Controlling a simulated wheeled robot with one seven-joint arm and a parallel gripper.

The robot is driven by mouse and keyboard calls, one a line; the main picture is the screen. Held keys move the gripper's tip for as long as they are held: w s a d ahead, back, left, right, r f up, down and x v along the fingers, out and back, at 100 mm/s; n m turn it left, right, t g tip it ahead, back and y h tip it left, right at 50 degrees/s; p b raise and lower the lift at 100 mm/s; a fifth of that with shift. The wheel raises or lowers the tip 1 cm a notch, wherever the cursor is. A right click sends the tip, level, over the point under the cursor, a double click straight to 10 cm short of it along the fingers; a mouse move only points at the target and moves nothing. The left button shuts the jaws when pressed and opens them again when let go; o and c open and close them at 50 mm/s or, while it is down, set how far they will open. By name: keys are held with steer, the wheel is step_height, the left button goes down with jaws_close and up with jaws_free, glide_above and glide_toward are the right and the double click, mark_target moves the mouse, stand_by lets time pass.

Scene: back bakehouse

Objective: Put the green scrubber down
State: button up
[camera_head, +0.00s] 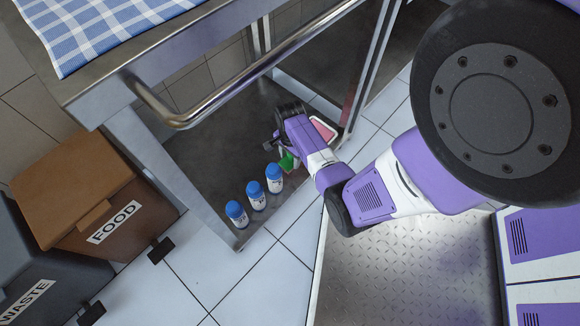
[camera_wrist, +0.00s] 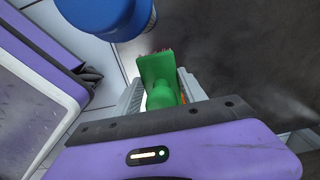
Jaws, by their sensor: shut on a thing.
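The green scrubber (camera_head: 287,161) is at the end of my arm, low over the dark lower shelf (camera_head: 200,143) of the steel table. In the wrist view the green scrubber (camera_wrist: 160,82) sits between the fingers of my gripper (camera_wrist: 162,100), which is shut on it. Its bristled edge points away from the gripper. My gripper (camera_head: 284,155) is partly hidden by my arm in the head view. I cannot tell whether the scrubber touches the shelf.
Several blue-capped white bottles, one being this bottle (camera_head: 256,195), stand in a row beside the scrubber. A blue cap (camera_wrist: 105,15) is close in the wrist view. A pink-topped item (camera_head: 322,129) lies beyond my arm. The steel rail (camera_head: 255,70) runs above. A FOOD bin (camera_head: 110,215) stands left.

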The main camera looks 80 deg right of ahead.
mark_target(290, 162)
steer(key=shift+f+b, duration=1.15)
steer(key=shift+f, duration=1.2)
steer(key=shift+f, duration=0.2)
steer(key=o, duration=1.3)
steer(key=shift+r, duration=0.1)
step_height(290, 162, up, 12)
steer(key=p, duration=0.6)
steer(key=shift+r, duration=0.1)
